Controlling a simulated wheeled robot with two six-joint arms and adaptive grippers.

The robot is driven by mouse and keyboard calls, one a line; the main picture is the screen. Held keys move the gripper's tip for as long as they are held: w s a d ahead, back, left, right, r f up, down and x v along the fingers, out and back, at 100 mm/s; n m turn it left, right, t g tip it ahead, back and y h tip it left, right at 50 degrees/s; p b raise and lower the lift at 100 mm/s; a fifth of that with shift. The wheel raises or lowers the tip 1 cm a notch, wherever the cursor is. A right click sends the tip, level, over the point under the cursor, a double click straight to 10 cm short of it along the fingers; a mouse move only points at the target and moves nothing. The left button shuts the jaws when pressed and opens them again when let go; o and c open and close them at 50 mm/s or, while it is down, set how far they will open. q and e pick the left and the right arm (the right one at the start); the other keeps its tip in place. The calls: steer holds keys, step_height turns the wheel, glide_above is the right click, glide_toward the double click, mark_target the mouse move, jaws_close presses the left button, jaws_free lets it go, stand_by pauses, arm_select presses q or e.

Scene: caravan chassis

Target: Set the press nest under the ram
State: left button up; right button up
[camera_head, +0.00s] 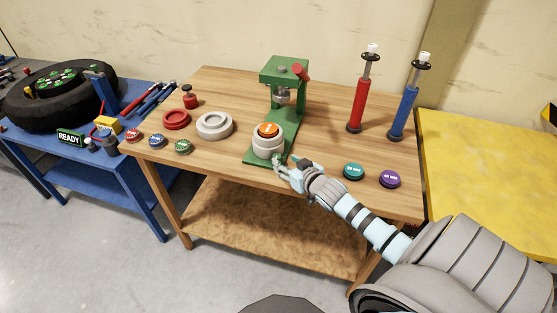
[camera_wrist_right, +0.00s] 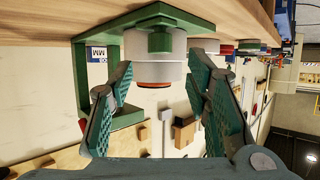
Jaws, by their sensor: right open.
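The press nest (camera_head: 262,152) is a white stepped cylinder with an orange-topped piece in it. It stands on the front part of the green press base (camera_head: 254,160), forward of the ram (camera_head: 283,97). The green press (camera_head: 284,76) has a red knob at its upper right. My right gripper (camera_head: 281,166) is at the front right of the nest, with its fingers apart. Contact is unclear. My left gripper is out of view.
A white ring (camera_head: 214,125), a red ring (camera_head: 176,119) and several coloured buttons lie left of the press. Teal (camera_head: 353,171) and purple (camera_head: 390,179) buttons lie right of my gripper. Red (camera_head: 358,105) and blue (camera_head: 404,112) upright cylinders stand at the back right.

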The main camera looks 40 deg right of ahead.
mark_target(278, 157)
steer(key=b+x, duration=0.2)
steer(key=x, duration=0.3)
steer(key=shift+w+f, duration=0.1)
steer(key=shift+f, duration=0.2)
steer(key=shift+w+d+f, duration=0.1)
steer(key=shift+w, duration=0.3)
steer(key=shift+s, duration=0.1)
steer(key=shift+c, duration=1.3)
jaws_close()
